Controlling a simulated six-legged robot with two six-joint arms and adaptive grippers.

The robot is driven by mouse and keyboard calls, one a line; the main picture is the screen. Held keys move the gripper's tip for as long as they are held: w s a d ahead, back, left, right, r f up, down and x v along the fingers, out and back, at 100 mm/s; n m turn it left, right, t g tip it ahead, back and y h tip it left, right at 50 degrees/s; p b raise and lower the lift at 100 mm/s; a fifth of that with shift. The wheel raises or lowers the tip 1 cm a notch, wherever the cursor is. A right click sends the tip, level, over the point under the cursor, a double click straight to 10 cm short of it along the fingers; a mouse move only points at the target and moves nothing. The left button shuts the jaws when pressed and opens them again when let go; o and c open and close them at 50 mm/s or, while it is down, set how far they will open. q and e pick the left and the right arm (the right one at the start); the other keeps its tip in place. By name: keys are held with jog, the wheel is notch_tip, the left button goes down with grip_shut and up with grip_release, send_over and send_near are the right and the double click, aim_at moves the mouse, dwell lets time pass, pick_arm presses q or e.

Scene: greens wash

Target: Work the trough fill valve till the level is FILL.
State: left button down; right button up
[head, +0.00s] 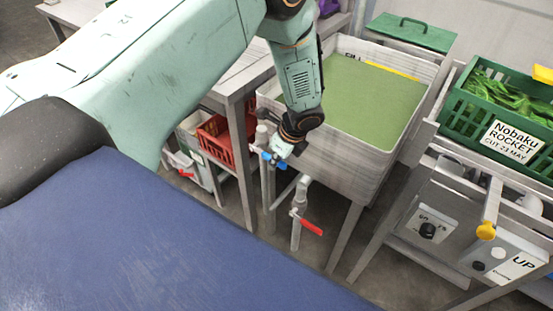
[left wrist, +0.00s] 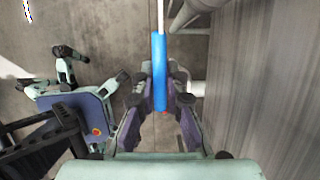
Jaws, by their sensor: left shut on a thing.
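The trough (head: 335,165) is a pale grey, wood-grained basin on legs. A flat green surface (head: 375,95) lies inside it, below the rim. Lettering (head: 353,55) and a yellow strip (head: 392,70) show at the back wall; my arm partly hides the lettering, so I cannot read the level exactly. The fill valve's blue handle (head: 266,156) is on a pipe at the trough's left end. My left gripper (head: 279,157) is shut on it. In the left wrist view the blue handle (left wrist: 160,70) stands between the fingers. My right gripper is not in view.
A red-handled valve (head: 311,227) hangs on a pipe below the trough. A red crate (head: 222,140) sits under the left bench. A green crate of leaves (head: 472,115) and a control panel (head: 440,230) are at right. A green lid (head: 412,32) lies behind.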

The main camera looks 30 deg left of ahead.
pick_arm(q)
jog(key=c, duration=1.4)
grip_release()
jog(key=shift+o, duration=0.2)
jog(key=v, duration=1.2)
jog(key=s+d+f+n+t+h, duration=0.35)
jog(key=s+d+f+n, duration=0.2)
jog(key=f+n, duration=0.5)
jog(key=s+f+n+g, duration=0.1)
jog(key=s+f+n, duration=0.1)
jog(key=s, duration=0.6)
jog(key=s+a+f+n+g, duration=0.1)
jog(key=s+n, duration=0.3)
jog(key=s, duration=0.5)
jog(key=s+a+f+n+g+b, duration=0.1)
jog(key=s+f+n+g, duration=0.1)
jog(key=s, duration=0.6)
jog(key=shift+s+a+f+n, duration=0.25)
jog(key=shift+s+f+n, duration=0.2)
jog(key=shift+f, duration=0.35)
